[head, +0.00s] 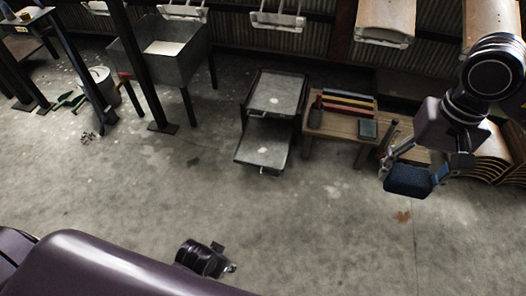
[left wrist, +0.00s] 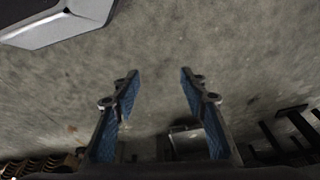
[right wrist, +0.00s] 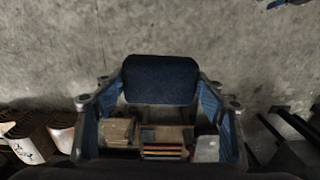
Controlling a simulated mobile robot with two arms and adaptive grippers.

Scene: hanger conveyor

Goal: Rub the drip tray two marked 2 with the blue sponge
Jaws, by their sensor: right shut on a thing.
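The blue sponge (head: 407,181) is held in the air at the right of the head view, above the concrete floor. My right gripper (head: 418,172) is shut on it; the right wrist view also shows the sponge (right wrist: 160,79) between the two fingers. My left gripper (left wrist: 158,85) is open and empty, with bare floor between its fingers. A dark metal stand holds an upper tray (head: 276,93) and a lower tray (head: 263,143), both apart from the sponge. I cannot read a number 2 on either tray.
A low wooden table (head: 344,123) with coloured bars and a small dark box stands right of the stand. White hangers (head: 280,20) hang along the back. The floor in front is clear.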

